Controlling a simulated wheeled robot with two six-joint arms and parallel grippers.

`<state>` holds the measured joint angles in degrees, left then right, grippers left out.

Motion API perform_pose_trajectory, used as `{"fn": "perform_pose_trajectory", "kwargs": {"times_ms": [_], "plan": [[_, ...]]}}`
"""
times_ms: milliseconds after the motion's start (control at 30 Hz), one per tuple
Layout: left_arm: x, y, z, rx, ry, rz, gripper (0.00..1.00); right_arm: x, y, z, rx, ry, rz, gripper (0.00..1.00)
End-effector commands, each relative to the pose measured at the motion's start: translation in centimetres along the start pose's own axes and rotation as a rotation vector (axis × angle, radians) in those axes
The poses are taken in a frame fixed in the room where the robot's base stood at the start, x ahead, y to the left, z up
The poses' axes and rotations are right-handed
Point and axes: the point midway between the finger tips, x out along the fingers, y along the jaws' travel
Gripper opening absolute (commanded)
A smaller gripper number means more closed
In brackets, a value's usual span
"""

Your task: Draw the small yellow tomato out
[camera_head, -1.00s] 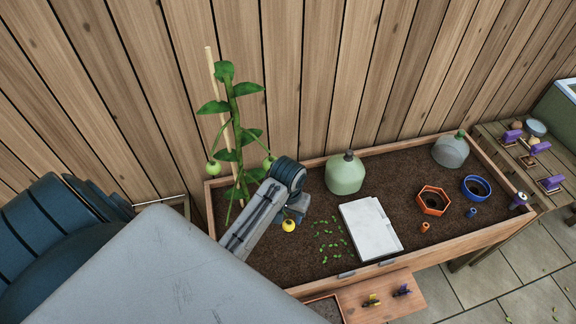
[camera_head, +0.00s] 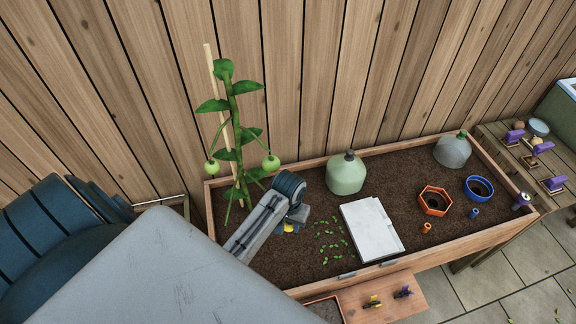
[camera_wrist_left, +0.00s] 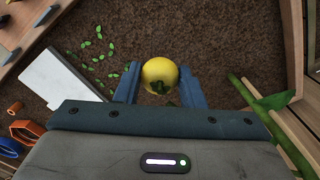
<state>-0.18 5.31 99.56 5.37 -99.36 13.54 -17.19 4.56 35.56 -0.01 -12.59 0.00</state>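The small yellow tomato (camera_wrist_left: 160,72) shows in the left wrist view with its green calyx toward me and dark soil behind it. I see no stem joining it to the plant. My left gripper (camera_wrist_left: 159,78) has one finger on each side of it, with a thin gap at the left finger; firm contact does not show. In the head view my left gripper (camera_head: 292,217) is low over the soil and hides most of the tomato (camera_head: 290,228). The staked tomato plant (camera_head: 235,130) stands to the left, bearing green tomatoes (camera_head: 271,162). My right gripper is out of view.
A plank fence stands close behind.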

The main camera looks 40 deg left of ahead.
Motion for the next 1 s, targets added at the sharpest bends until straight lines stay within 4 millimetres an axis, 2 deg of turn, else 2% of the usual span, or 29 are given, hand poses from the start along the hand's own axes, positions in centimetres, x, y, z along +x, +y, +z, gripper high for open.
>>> {"fn": "perform_pose_trajectory", "kwargs": {"times_ms": [33, 67, 133, 1000], "plan": [[0.0, 0.0, 0.0, 0.000, 0.000, 0.000, 0.21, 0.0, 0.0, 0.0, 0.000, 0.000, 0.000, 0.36], [0.0, 0.0, 0.0, 0.000, 0.000, 0.000, 0.34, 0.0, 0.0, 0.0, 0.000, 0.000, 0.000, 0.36], [0.0, 0.0, 0.0, 0.000, 0.001, 0.000, 0.21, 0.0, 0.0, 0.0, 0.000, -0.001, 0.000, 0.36], [-1.3, 0.0, 0.0, 0.000, 0.001, 0.000, 0.21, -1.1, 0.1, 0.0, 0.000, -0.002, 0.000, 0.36]]}}
